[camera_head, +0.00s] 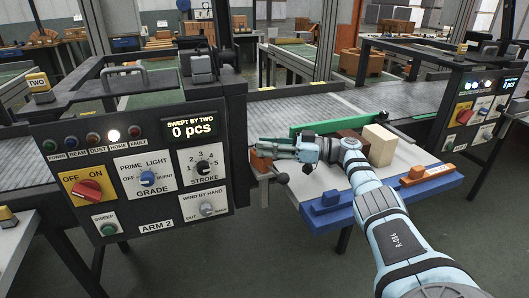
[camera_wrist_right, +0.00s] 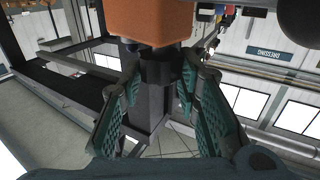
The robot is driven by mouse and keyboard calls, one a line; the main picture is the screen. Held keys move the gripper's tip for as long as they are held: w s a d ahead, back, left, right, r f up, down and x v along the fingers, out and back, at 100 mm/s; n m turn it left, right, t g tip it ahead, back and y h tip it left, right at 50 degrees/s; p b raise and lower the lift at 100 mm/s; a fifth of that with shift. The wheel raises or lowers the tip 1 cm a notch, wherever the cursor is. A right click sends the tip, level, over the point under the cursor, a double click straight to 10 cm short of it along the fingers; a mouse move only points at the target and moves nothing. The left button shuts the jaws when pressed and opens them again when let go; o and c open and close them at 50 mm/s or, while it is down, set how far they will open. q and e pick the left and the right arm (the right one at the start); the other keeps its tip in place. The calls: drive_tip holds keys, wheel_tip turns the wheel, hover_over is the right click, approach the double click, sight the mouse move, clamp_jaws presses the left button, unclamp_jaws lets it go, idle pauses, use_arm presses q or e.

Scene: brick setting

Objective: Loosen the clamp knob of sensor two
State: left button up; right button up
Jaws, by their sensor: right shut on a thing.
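My right gripper (camera_head: 258,147) reaches in from the lower right and points left, beside the right edge of the ARM 2 panel (camera_head: 138,170). In the right wrist view its teal fingers (camera_wrist_right: 160,90) are closed around a black knob-like part (camera_wrist_right: 158,68) under an orange block (camera_wrist_right: 148,22). The orange block also shows just below the gripper in the head view (camera_head: 262,166). The fingers hide much of the black part, and I cannot tell for sure that it is the clamp knob of sensor two. A yellow TWO tag (camera_head: 38,82) stands at the upper left. My left gripper is out of view.
A black ball knob (camera_head: 282,178) is close below the gripper. A blue-edged table (camera_head: 420,189) to the right carries a beige block (camera_head: 380,145), a dark red block and a green bar (camera_head: 345,125). A second panel (camera_head: 475,112) stands at the right.

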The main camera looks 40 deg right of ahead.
drive_tip(key=shift+f, duration=0.2)
drive_tip(key=o, duration=0.9)
drive_tip(key=shift+s, duration=0.1)
drive_tip(key=shift+o, duration=1.4)
drive_tip(key=shift+d, duration=0.2)
drive_tip(key=shift+a+r, duration=0.1)
drive_tip(key=shift+r, duration=0.25)
wheel_tip(320, 180, up, 9)
drive_tip(key=shift+r, duration=0.2)
